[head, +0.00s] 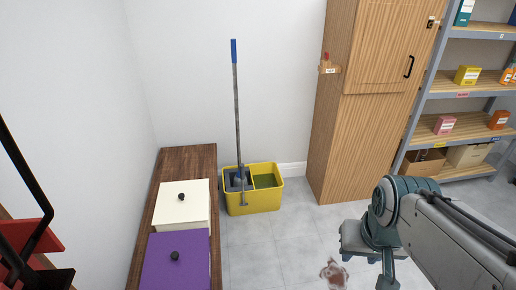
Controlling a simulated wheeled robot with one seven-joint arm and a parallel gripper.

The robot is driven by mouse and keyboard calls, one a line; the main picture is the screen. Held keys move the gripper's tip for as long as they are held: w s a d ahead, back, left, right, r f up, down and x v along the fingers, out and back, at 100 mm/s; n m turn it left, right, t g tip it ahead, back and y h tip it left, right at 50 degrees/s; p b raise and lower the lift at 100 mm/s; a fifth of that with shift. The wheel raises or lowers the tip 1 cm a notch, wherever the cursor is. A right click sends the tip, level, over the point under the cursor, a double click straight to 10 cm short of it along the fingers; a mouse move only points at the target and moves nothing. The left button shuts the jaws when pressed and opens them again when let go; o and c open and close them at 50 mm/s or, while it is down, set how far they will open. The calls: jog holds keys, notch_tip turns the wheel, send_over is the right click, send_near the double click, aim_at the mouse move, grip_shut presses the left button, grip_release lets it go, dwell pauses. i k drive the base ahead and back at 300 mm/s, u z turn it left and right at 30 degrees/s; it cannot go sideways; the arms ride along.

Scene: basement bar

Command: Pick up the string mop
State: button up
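A mop (238,110) with a blue grip at the top and a thin grey pole stands nearly upright, its lower end in a yellow bucket (254,202) by the back wall. The strings of its head cannot be made out; the lower end sits at the grey wringer (234,180) in the bucket's left part. My gripper (368,258) is at the lower right, over the floor, to the right of and nearer than the bucket, well apart from the mop. Its fingers are small and partly hidden, so their opening is unclear.
A dark wooden counter (190,157) with a white box (178,212) and a purple box (172,265) stands left of the bucket. A tall wooden cabinet (352,150) and loaded shelves (462,90) stand right. A brownish stain (334,272) marks the otherwise clear floor.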

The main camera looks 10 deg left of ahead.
aim_at(236, 182)
jog(key=z, duration=0.3)
jog(key=i, duration=1.5)
jog(key=u, duration=0.45)
jog(key=i, duration=1.4)
jog(key=u, duration=1.25)
jog(key=i, duration=0.45)
jog(key=u, duration=0.25)
